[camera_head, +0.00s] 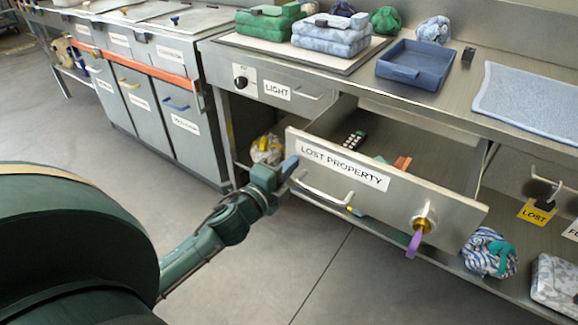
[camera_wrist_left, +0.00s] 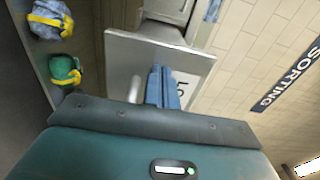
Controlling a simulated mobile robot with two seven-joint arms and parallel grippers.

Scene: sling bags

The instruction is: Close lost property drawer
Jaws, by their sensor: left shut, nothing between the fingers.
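The lost property drawer (camera_head: 385,190) is pulled well out from under the metal counter. Its front carries a "LOST PROPERTY" label, a bar handle (camera_head: 322,191) and a lock with a key on a purple tag (camera_head: 414,243). A dark remote-like item and an orange item lie inside. My left gripper (camera_head: 288,166) is shut and empty, its blue fingertips at the left end of the drawer front. In the left wrist view the shut fingers (camera_wrist_left: 163,88) are in front of the drawer front (camera_wrist_left: 125,62); whether they touch it is unclear. My right gripper is not in view.
A blue tray (camera_head: 410,65), folded towels (camera_head: 330,35) and a light blue mat (camera_head: 530,100) are on the counter. Bundled bags (camera_head: 488,252) sit on the lower shelf. Labelled bins (camera_head: 185,120) stand at left. The floor in front is clear.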

